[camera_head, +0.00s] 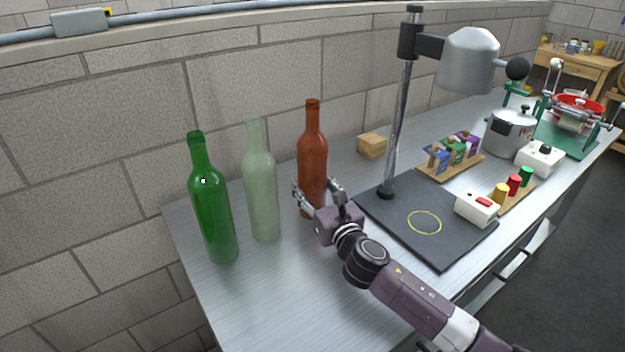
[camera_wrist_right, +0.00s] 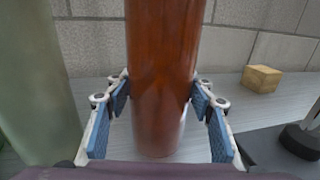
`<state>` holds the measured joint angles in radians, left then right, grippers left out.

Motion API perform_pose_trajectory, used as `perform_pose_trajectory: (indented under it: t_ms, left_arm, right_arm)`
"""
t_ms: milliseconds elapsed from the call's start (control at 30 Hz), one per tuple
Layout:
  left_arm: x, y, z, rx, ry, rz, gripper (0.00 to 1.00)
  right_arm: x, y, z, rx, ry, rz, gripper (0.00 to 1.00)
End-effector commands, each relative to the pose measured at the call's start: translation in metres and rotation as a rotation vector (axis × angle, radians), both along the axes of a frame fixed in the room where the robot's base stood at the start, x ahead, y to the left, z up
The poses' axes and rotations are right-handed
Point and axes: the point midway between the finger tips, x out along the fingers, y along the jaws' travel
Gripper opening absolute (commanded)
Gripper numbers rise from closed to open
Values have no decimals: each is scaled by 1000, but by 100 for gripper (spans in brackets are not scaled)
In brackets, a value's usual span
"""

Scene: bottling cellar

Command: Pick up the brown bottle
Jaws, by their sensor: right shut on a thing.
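The brown bottle (camera_head: 312,150) stands upright on the metal table, to the right of a pale clear-green bottle (camera_head: 262,190) and a dark green bottle (camera_head: 212,210). My right gripper (camera_head: 318,196) is at the brown bottle's lower body, with a finger on each side. In the right wrist view the brown bottle (camera_wrist_right: 163,70) fills the space between the blue finger pads, and the gripper is shut on it. Its base looks to be at table level. The pale bottle (camera_wrist_right: 35,90) shows at the left of the wrist view. My left gripper is not in view.
A wooden block (camera_head: 371,146) lies behind, right of the brown bottle. A black base plate (camera_head: 440,248) with a post and grey lamp-like head (camera_head: 468,60) stands to the right. Further right are a white switch box (camera_head: 477,208) and a pot (camera_head: 508,132). The front-left table is clear.

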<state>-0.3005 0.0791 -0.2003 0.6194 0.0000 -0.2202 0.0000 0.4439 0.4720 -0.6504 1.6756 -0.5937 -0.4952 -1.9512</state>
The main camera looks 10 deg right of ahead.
Motion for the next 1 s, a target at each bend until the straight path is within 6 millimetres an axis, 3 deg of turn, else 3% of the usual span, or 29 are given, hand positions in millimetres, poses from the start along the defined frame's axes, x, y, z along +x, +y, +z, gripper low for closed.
perform_pose_trajectory:
  t_ms: [167, 333, 700, 1000]
  left_arm:
    - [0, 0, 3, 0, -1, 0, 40]
    - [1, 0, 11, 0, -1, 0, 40]
    - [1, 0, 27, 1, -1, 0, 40]
    - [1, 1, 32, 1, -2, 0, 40]
  right_arm:
    - [1, 0, 12, 0, -6, 0, 9]
    - [0, 0, 37, -2, -8, 1, 9]
    - [0, 0, 129, -2, -12, 2, 9]
    - [0, 0, 183, -1, -7, 0, 9]
